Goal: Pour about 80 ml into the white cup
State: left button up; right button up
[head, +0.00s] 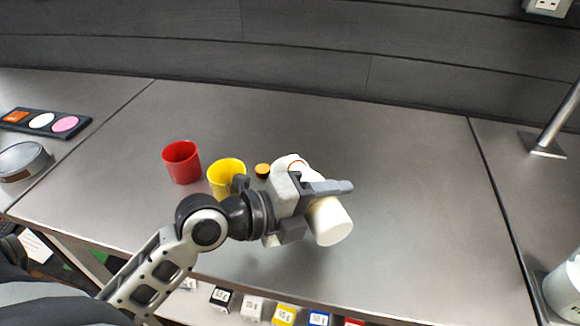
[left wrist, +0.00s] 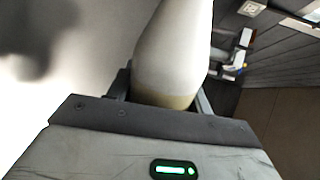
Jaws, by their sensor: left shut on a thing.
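My left gripper (head: 312,208) is shut on a white bottle-like container (head: 332,226), which lies tilted across the jaws above the counter. In the left wrist view the container (left wrist: 175,55) is pale, with a tan band close to the jaws. A white rounded shape (head: 287,162) with a thin orange-red arc shows just beyond the gripper. I cannot tell whether it is the white cup or the container's far end, as the gripper hides where they meet. No flowing liquid shows. My right gripper is not in view.
A yellow cup (head: 224,176) stands just left of the gripper, partly behind my arm, and a red cup (head: 182,163) left of it. A small orange-topped cap (head: 263,170) lies nearby. A dark strip with coloured discs (head: 72,134) is far left. The counter's right side (head: 420,180) is clear.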

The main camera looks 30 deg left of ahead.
pick_arm(q)
jog(key=shift+r, duration=0.35)
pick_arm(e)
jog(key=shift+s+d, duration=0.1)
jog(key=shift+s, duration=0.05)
pick_arm(q)
jog(key=shift+s+d+r+n+p, duration=0.15)
jog(key=shift+r+n+p, duration=0.1)
jog(key=shift+n+p, duration=0.2)
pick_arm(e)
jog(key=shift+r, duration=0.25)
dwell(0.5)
pick_arm(q)
jog(key=shift+r+n+h+p, duration=0.3)
jog(key=shift+r+n+p, duration=0.15)
jog(key=shift+r+p, duration=0.1)
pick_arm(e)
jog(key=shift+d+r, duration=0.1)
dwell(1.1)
